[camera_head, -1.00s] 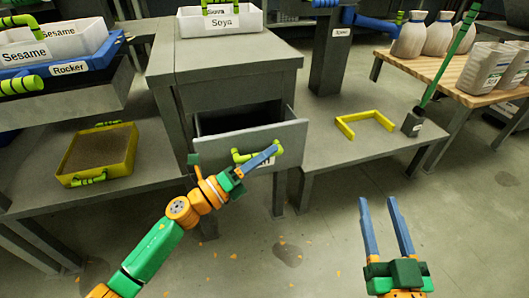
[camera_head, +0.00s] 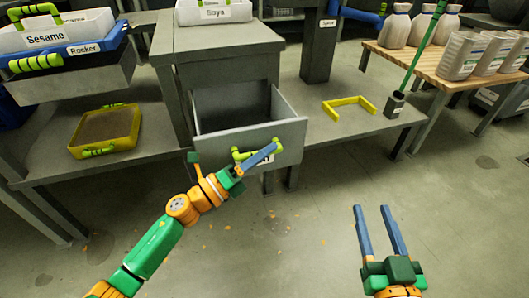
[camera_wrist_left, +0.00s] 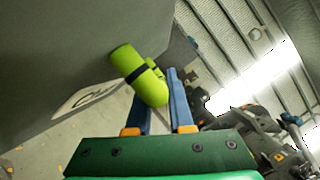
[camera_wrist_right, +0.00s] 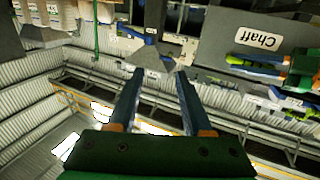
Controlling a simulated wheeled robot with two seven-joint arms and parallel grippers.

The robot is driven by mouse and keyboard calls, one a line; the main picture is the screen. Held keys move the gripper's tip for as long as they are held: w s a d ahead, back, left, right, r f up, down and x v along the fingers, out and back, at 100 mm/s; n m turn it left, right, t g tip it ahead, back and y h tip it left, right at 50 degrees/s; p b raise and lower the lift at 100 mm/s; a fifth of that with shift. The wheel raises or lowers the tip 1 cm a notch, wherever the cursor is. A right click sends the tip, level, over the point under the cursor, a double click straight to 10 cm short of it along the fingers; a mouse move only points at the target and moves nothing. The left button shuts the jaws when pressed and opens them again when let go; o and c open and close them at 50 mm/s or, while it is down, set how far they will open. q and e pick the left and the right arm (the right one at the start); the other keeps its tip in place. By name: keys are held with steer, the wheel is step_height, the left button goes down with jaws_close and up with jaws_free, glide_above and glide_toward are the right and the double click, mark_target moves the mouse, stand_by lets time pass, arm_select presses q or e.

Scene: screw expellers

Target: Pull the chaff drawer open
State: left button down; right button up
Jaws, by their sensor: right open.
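The chaff drawer (camera_head: 235,143) is a grey drawer in the grey machine stand, pulled well out, with its empty inside showing. Its lime-green handle (camera_head: 241,154) is on the front panel. The handle (camera_wrist_left: 127,62) fills the middle of the left wrist view, with the drawer front and a partly cut-off label beside it. My left gripper (camera_head: 268,151) is at the handle, its blue fingers around the bar; part of one finger is hidden by the handle. My right gripper (camera_head: 372,207) is open and empty, over the floor to the right of the drawer.
A yellow-framed tray (camera_head: 106,131) lies on the left grey shelf. A yellow U-shaped frame (camera_head: 349,107) lies on the low right table. White containers (camera_head: 465,55) stand on the wooden table at the right. The floor before the drawer is clear, apart from small orange bits.

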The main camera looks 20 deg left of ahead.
arm_select(q)
steer(key=c, duration=1)
jaws_free()
steer(key=shift+r, duration=0.1)
steer(key=shift+o, duration=1)
steer(key=shift+d, duration=0.15)
arm_select(e)
steer(key=shift+d, duration=0.1)
arm_select(q)
steer(key=v, duration=0.7)
arm_select(e)
steer(key=shift+d+f+g, duration=0.15)
steer(key=shift+f+g, duration=0.45)
steer(key=shift+f, duration=0.45)
